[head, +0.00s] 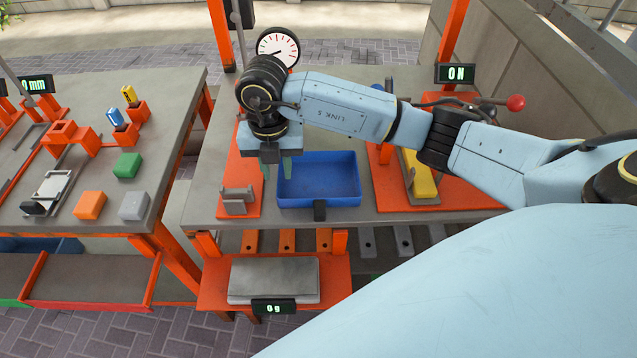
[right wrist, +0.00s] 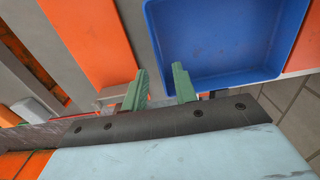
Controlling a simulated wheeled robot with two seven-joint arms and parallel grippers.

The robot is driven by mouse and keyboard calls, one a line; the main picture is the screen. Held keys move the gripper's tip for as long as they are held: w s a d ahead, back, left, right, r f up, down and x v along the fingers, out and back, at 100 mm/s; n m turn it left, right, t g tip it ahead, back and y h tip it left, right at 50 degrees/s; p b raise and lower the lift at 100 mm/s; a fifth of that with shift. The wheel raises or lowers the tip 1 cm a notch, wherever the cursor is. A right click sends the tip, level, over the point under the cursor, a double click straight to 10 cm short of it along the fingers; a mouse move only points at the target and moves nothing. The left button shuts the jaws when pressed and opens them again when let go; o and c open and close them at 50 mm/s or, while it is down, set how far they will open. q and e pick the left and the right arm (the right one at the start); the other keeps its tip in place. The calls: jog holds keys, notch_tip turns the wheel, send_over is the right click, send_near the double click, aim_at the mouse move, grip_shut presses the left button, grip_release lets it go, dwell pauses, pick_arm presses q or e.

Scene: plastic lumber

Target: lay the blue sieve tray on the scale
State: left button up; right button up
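The blue sieve tray (head: 318,185) lies on the grey bench top, with a small dark handle on its near side. The scale (head: 273,281), a grey plate on an orange stand, is lower and nearer, and its display reads 0 g. My right gripper (head: 279,172) points down at the tray's left edge, its green fingers apart. The right wrist view shows the tray (right wrist: 225,45) with one finger overlapping its corner and the other outside it; the gripper (right wrist: 160,86) is open. I cannot tell whether the fingers touch the wall. My left gripper is not in view.
A dial gauge (head: 278,47) stands behind the tray. A grey bracket (head: 237,201) on an orange plate is left of it. A yellow block (head: 420,177) and a red-knobbed lever (head: 515,103) are to the right. Another table (head: 75,205) stands left, across a gap.

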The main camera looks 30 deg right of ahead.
notch_tip(320, 180, down, 3)
jog(key=shift+r, duration=0.2)
jog(key=shift+f, duration=0.1)
jog(key=shift+c, duration=0.2)
grip_shut()
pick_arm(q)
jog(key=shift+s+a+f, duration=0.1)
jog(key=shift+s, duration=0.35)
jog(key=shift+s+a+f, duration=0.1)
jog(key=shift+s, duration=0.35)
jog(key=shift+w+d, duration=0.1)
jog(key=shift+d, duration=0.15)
